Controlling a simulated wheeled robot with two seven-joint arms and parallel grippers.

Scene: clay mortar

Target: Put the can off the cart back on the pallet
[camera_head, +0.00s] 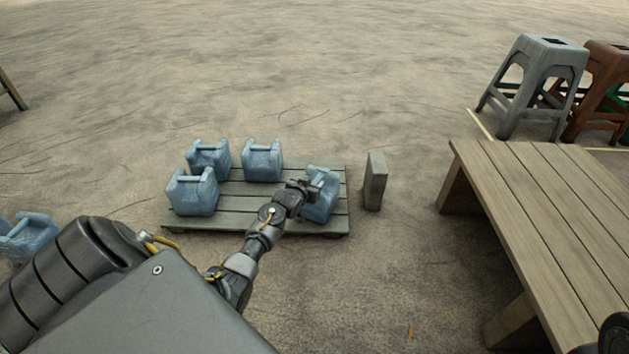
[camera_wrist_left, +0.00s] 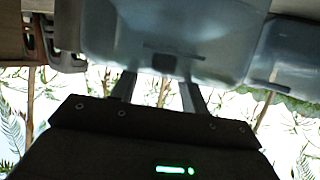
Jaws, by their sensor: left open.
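A blue can (camera_head: 319,207) is at the right end of the slatted wooden pallet (camera_head: 255,221) and looks slightly turned or tilted. My left gripper (camera_head: 314,183) is at the top of this can, by its handle, with its jaws open. In the left wrist view the can (camera_wrist_left: 165,30) fills the top middle, close to the two spread fingers (camera_wrist_left: 160,88). Several other blue cans stand on the pallet's left and back, such as one at the front left (camera_head: 192,193). No cart can be made out.
Another blue can (camera_head: 28,238) is at the far left, partly hidden by my arm. A grey block (camera_head: 375,181) stands just right of the pallet. A wooden table (camera_head: 540,205) is at the right, with a grey stool (camera_head: 537,85) and a brown stool (camera_head: 597,92) behind. Open floor lies behind the pallet.

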